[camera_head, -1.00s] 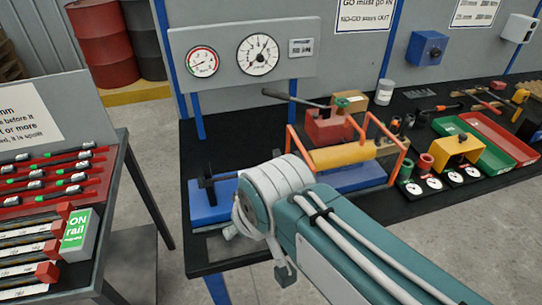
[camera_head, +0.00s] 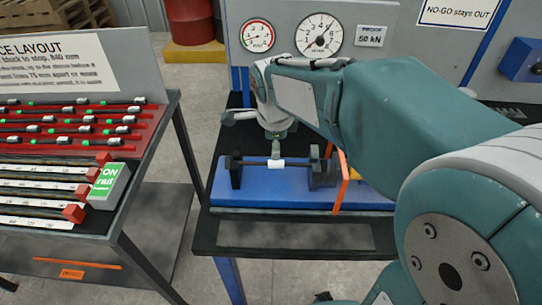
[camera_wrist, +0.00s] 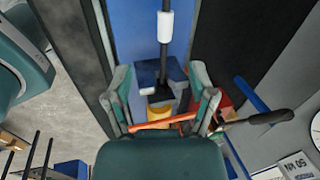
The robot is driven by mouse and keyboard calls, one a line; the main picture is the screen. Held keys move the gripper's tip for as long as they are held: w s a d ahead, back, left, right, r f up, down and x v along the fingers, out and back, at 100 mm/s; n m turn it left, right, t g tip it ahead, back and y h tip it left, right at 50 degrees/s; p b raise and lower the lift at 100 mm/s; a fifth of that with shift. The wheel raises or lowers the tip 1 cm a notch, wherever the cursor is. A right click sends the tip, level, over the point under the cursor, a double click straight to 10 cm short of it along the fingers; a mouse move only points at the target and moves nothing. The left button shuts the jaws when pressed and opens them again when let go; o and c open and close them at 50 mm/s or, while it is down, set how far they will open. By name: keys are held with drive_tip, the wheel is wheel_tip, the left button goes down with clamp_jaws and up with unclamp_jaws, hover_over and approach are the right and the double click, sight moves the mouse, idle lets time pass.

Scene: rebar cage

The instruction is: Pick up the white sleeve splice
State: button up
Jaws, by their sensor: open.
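A white sleeve splice (camera_head: 276,163) sits around a dark horizontal bar held on the blue fixture (camera_head: 285,192) on the bench. In the wrist view the sleeve (camera_wrist: 165,27) is near the top, on the dark bar over the blue base. My gripper (camera_head: 275,140) is just above the sleeve in the head view, pointing down. In the wrist view my gripper (camera_wrist: 164,100) has its two fingers spread apart with nothing between them. The sleeve lies beyond the fingertips' gap, apart from them.
Dark end blocks (camera_head: 236,172) hold the bar on the fixture. An orange frame (camera_head: 341,180) stands close at its right. A rack table (camera_head: 75,130) with several bars is at the left, with a floor gap between. Gauges (camera_head: 318,36) are on the panel behind.

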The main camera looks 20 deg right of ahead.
sight(274, 162)
drive_tip(key=shift+m, duration=0.5)
drive_tip(key=x, duration=1.1)
drive_tip(key=shift+w+d+f, duration=0.1)
drive_tip(key=shift+w, duration=0.35)
clamp_jaws()
